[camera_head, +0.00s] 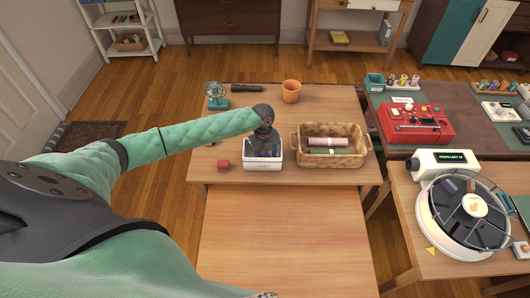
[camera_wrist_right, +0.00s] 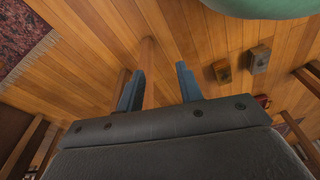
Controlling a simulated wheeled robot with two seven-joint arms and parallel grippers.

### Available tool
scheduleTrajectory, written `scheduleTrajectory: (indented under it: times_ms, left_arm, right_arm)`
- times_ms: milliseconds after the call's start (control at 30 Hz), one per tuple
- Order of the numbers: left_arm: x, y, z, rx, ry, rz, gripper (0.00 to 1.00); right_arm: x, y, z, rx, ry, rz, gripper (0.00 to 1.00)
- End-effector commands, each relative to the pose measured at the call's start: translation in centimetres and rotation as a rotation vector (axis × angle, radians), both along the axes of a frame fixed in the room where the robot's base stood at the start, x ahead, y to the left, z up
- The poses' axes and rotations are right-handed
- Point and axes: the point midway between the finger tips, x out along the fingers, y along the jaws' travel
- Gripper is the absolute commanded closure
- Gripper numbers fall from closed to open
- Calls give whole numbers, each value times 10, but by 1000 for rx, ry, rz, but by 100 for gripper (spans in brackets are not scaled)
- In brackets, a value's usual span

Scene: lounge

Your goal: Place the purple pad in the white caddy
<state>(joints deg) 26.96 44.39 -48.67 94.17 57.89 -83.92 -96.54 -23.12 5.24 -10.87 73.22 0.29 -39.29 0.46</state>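The white caddy (camera_head: 263,167) stands near the front of the wooden table, left of a woven basket. My left gripper (camera_head: 265,146) points down into the caddy's opening, and its dark body hides most of the inside. A small dark purple patch (camera_head: 265,154) shows at the fingertips inside the caddy; it may be the purple pad, but its outline is hidden. I cannot tell whether the left fingers are closed on it. My right gripper (camera_wrist_right: 159,72) is open and empty in the right wrist view, above the wooden floor.
The woven basket (camera_head: 334,159) holds a pink roll and a dark item. An orange cup (camera_head: 291,91), a teal fan (camera_head: 216,96) and a dark cylinder (camera_head: 247,88) are at the back. The near table section (camera_head: 285,240) is clear.

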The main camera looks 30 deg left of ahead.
Motion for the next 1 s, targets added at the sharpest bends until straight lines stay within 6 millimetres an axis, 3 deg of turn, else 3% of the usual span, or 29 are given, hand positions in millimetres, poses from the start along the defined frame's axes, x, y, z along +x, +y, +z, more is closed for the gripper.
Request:
scheduleTrajectory:
  times_ms: [133,467,1000]
  left_arm:
    - [1,1,8,0,0,0,43]
    - [3,4,38,0,0,0,43]
    - [11,11,106,-1,-1,0,43]
  right_arm:
    - [-1,-1,2,0,-6,1,64]
    - [-28,-17,-34,-11,-21,12,64]
    - [-128,-39,-56,-24,42,14,64]
